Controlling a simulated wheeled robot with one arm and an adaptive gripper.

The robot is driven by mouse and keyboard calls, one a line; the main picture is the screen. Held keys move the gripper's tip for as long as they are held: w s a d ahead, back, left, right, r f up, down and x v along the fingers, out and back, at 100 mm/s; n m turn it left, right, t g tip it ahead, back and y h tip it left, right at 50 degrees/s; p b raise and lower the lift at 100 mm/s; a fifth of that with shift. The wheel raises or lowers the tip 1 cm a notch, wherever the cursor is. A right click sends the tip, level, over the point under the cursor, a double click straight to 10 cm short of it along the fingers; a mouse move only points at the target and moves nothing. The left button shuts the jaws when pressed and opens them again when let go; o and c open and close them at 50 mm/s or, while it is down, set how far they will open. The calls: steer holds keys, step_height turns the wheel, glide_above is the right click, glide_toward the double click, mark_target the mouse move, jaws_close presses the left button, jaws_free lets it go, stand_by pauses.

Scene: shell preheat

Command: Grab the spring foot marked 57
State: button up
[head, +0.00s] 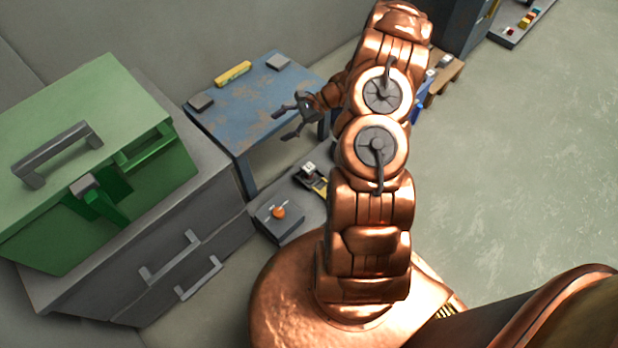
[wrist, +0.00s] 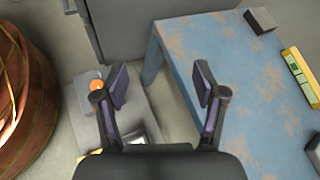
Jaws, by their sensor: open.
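No marking 57 is readable in either view, and I cannot tell which thing is the spring foot. Small dark grey blocks lie on the worn blue table: one near its left corner (head: 201,102), which also shows in the wrist view (wrist: 260,20), and one at its far corner (head: 278,62). My gripper (head: 284,125) is over the table's near side in the head view. In the wrist view my gripper (wrist: 163,85) is open and empty, its fingers apart, with floor and the table edge beyond.
A yellow bar (head: 233,74) lies on the blue table (head: 255,115). A grey box with an orange knob (head: 279,213) and a small yellow-black item (head: 311,178) stand low beside it. A green case (head: 95,150) sits on a grey drawer cabinet (head: 165,255).

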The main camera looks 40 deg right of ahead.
steer(key=s+d+f+m+t+b, duration=0.1)
steer(key=d+f+m+b, duration=0.1)
steer(key=d+f, duration=0.35)
steer(key=s+d+f+m+t+b, duration=0.1)
steer(key=d+f+m+t+b, duration=0.1)
steer(key=f, duration=0.7)
steer(key=m+t+h+b, duration=0.1)
steer(key=m+h+b, duration=0.2)
steer(key=m+b, duration=0.15)
glide_toward(309, 171)
steer(key=w+f, duration=0.1)
steer(key=f, duration=0.1)
steer(key=w+f, duration=0.2)
steer(key=f, duration=0.1)
steer(key=shift+d+f, duration=0.3)
steer(key=shift+b+x, duration=0.65)
steer(key=shift+x, duration=0.3)
steer(key=w+a+b, duration=0.1)
steer(key=a+f, duration=0.1)
steer(key=w+a+b, duration=0.1)
steer(key=shift+w+a+f+b, duration=0.15)
steer(key=shift+w+f+b, duration=0.1)
steer(key=shift+w+b, duration=0.1)
steer(key=shift+w+a+f, duration=0.2)
steer(key=shift+w+a, duration=0.2)
steer(key=shift+w, duration=0.05)
jaws_close()
